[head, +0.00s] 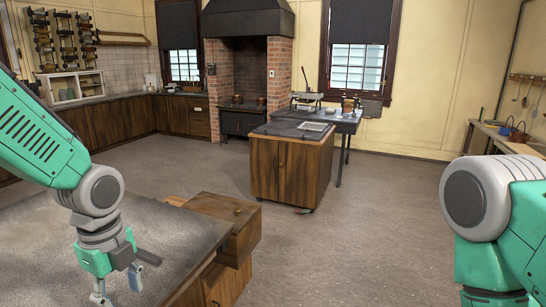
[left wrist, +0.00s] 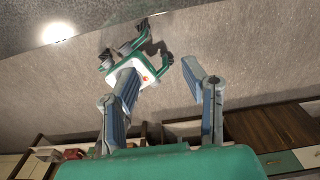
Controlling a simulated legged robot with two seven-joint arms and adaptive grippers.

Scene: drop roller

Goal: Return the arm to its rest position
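My left arm comes in from the left in the head view, bent down over a grey-topped counter (head: 50,235). My left gripper (head: 118,286) hangs near the bottom edge with its fingers apart and nothing seen between them. In the left wrist view the two fingers (left wrist: 165,95) are also spread wide, with no object held. Part of my right arm shows at the right edge of the head view; its gripper is outside the frames.
A wooden island (head: 282,170) and a dark side table (head: 347,122) stand farther back. A shelf table (head: 490,137) is at far right.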

